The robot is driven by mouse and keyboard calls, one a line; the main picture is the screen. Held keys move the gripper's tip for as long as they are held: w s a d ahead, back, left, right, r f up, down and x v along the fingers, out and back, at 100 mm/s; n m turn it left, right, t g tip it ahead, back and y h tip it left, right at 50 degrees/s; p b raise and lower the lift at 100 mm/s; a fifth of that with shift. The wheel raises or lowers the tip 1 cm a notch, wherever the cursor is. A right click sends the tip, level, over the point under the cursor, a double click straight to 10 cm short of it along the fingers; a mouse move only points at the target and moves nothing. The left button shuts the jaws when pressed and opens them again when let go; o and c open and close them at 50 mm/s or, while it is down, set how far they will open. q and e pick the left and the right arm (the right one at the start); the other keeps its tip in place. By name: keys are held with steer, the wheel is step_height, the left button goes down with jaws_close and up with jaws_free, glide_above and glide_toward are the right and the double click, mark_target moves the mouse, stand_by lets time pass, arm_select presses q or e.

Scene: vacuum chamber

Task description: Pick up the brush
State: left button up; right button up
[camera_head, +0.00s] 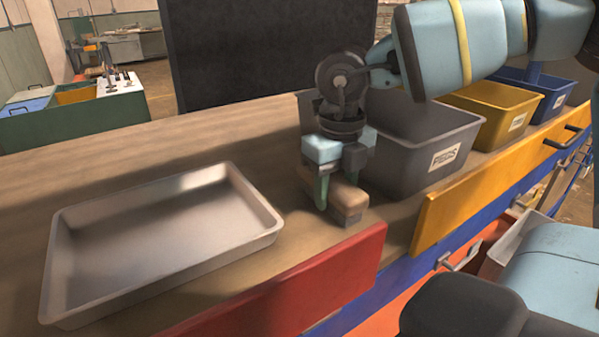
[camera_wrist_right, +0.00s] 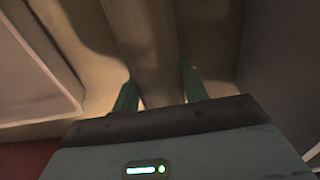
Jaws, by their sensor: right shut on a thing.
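The brush (camera_head: 348,199) has a tan wooden body with a grey part underneath, at the front of the workbench between the metal tray and the grey bin. My right gripper (camera_head: 336,188) points down from above with its green fingers on either side of the brush, shut on it. In the right wrist view the brush (camera_wrist_right: 148,50) runs away from the camera between the two fingertips (camera_wrist_right: 158,88). The gripper hides part of the brush in the head view. I cannot tell whether the brush touches the bench. My left gripper is out of view.
An empty metal tray (camera_head: 62,262) lies to the left on the workbench (camera_head: 262,150). A grey bin labelled PEGS (camera_head: 408,160), a yellow bin (camera_head: 507,122) and a blue bin (camera_head: 553,98) stand in a row to the right. Red (camera_head: 300,296) and yellow (camera_head: 480,185) drawer fronts line the bench's front.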

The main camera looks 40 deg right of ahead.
mark_target(336, 181)
step_height(336, 181, up, 8)
steer(key=shift+r+b, duration=0.15)
steer(key=shift+b, duration=0.2)
steer(key=shift+w+d+r, duration=0.1)
steer(key=shift+d+r, duration=0.05)
steer(key=shift+r, duration=0.55)
steer(key=shift+w, duration=0.1)
